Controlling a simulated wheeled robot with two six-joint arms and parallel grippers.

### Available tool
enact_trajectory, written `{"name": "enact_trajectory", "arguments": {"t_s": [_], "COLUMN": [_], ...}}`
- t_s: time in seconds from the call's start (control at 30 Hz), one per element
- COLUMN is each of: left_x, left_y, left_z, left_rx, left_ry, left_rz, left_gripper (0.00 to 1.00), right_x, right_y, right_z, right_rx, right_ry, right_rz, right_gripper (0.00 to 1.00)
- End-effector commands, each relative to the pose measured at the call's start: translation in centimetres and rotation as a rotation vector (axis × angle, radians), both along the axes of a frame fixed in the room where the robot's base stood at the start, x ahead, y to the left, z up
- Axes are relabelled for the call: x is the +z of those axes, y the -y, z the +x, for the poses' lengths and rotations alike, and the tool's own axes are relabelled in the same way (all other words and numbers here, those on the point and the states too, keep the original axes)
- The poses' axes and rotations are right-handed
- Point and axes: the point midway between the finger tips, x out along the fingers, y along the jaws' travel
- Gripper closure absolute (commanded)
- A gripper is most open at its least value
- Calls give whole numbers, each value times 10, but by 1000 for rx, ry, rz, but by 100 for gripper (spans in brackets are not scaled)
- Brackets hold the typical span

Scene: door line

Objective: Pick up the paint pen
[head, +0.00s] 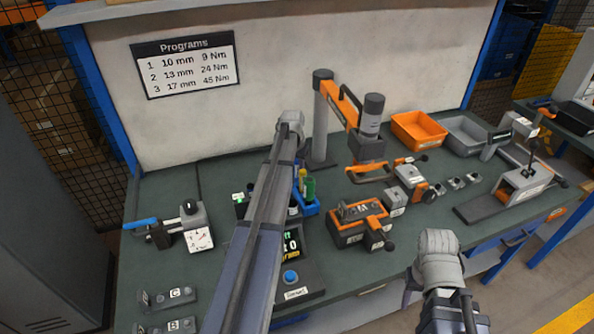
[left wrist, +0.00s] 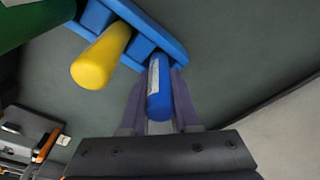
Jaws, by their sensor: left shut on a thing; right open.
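A blue pen-shaped cylinder with a white label (left wrist: 158,85) stands at the edge of a blue rack (left wrist: 150,38) in the left wrist view. My left gripper (left wrist: 157,118) is shut on it, with one finger on each side. I cannot tell whether its lower end is still inside the rack. A yellow cylinder (left wrist: 100,58) stands beside it in the rack. In the head view the rack (head: 309,207) is partly hidden by my left arm, and the left fingers are hidden. My right gripper is low at the right of the head view, its fingers hard to make out.
A green bottle (head: 310,187) stands at the rack. A display box with a blue button (head: 291,277) is in front. An orange fixture (head: 358,222) and an orange-grey arm stand (head: 321,120) are to the right. Orange (head: 418,130) and grey bins are at the back.

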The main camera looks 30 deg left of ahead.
Motion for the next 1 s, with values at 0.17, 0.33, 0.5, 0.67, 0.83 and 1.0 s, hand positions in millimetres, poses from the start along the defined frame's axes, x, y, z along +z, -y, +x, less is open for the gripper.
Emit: {"name": "enact_trajectory", "arguments": {"t_s": [0.17,0.33,0.5,0.67,0.83,1.0], "left_x": [10,29,56,81,98,101], "left_y": [0,0,0,0,0,0], "left_z": [0,0,0,0,0,0], "left_rx": [0,0,0,0,0,0], "left_ry": [0,0,0,0,0,0], "left_rz": [0,0,0,0,0,0], "left_gripper": [100,100,100,100,100,100], "right_x": [10,29,56,81,98,101], "right_y": [0,0,0,0,0,0], "right_z": [0,0,0,0,0,0], "right_rx": [0,0,0,0,0,1], "right_ry": [0,0,0,0,0,0], "right_rz": [0,0,0,0,0,0], "right_gripper": [50,50,50,50,50,50]}}
